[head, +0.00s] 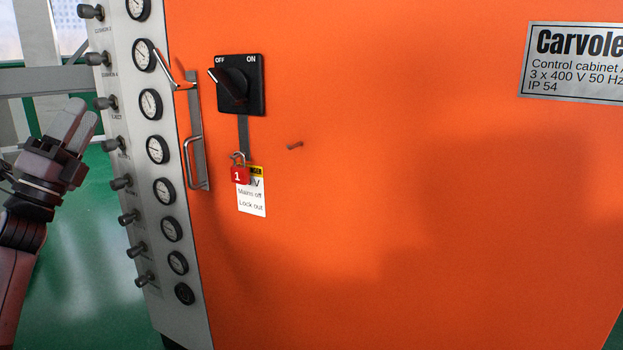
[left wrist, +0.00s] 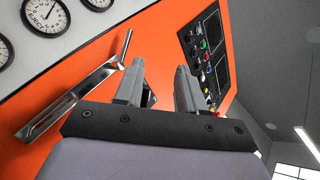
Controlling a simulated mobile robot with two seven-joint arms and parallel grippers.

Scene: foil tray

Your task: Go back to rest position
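My left gripper (head: 82,112) is raised at the left of the head view, in front of the green floor and left of the gauge panel. In the left wrist view its two grey fingers (left wrist: 160,82) stand apart with nothing between them. It touches nothing that I can see. My right gripper is in neither view.
An orange cabinet (head: 430,210) fills most of the head view. Its black rotary switch (head: 238,85) points towards OFF. A red padlock (head: 240,175) and a danger tag (head: 252,203) hang below. A metal handle (head: 196,162) and a panel of gauges and knobs (head: 140,180) are nearer my gripper.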

